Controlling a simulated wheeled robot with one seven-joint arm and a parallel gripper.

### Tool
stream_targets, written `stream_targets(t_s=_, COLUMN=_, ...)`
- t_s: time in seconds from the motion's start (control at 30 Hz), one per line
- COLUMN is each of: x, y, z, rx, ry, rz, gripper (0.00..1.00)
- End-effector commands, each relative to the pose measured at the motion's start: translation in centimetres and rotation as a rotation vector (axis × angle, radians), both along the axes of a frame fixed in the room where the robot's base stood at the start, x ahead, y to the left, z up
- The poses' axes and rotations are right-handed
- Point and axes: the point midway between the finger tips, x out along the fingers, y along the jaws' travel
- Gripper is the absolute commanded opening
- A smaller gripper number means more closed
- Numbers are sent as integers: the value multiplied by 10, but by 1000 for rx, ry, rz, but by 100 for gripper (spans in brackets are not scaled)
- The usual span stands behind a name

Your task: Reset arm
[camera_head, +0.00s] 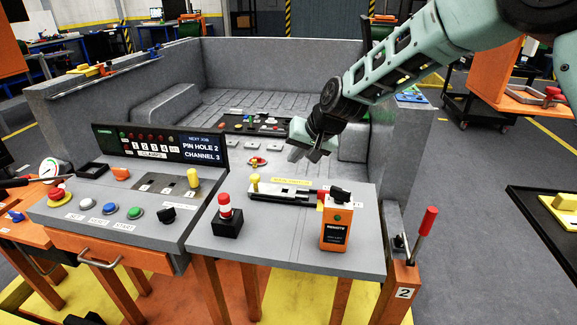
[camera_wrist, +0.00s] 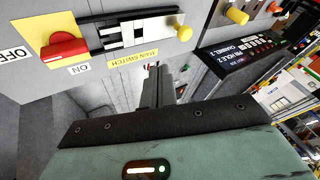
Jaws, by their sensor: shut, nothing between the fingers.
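My gripper (camera_head: 310,152) hangs from my pale green arm above the far edge of the right-hand console, over the grey bed. Its fingers (camera_wrist: 152,88) look close together and empty in the wrist view. The main switch strip (camera_head: 290,190) lies on the console below and nearer, with a yellow knob (camera_head: 254,181) at its left end. In the wrist view, a red rotary knob (camera_wrist: 65,47) on a yellow plate sits between the OFF and ON labels. The gripper touches nothing that I can see.
A display panel (camera_head: 160,145) reads PIN HOLE 2, CHANNEL 3. A red-handled lever (camera_head: 427,222) rises at the right. Grey floor (camera_head: 470,230) lies open beyond it.

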Motion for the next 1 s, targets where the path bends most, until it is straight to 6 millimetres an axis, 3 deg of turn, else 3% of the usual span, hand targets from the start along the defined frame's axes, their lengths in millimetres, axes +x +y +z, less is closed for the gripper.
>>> stream_targets(t_s=0.47, x=-3, y=-4, z=8, rx=0, ry=0, rz=0, gripper=0)
stream_targets(t_s=0.57, x=-14, y=-2, z=11, rx=-9, ry=5, rz=18, gripper=0)
stream_targets(t_s=0.67, x=-49, y=3, z=22, rx=-42, ry=24, rz=79, gripper=0)
stream_targets(t_s=0.73, x=-90, y=4, z=31, rx=-82, ry=46, rz=143, gripper=0)
stream_targets(t_s=0.87, x=-182, y=-6, z=44, rx=-184, ry=96, rz=285, gripper=0)
stream_targets(t_s=1.0, x=-278, y=-38, z=47, rx=-308, ry=148, rz=419, gripper=0)
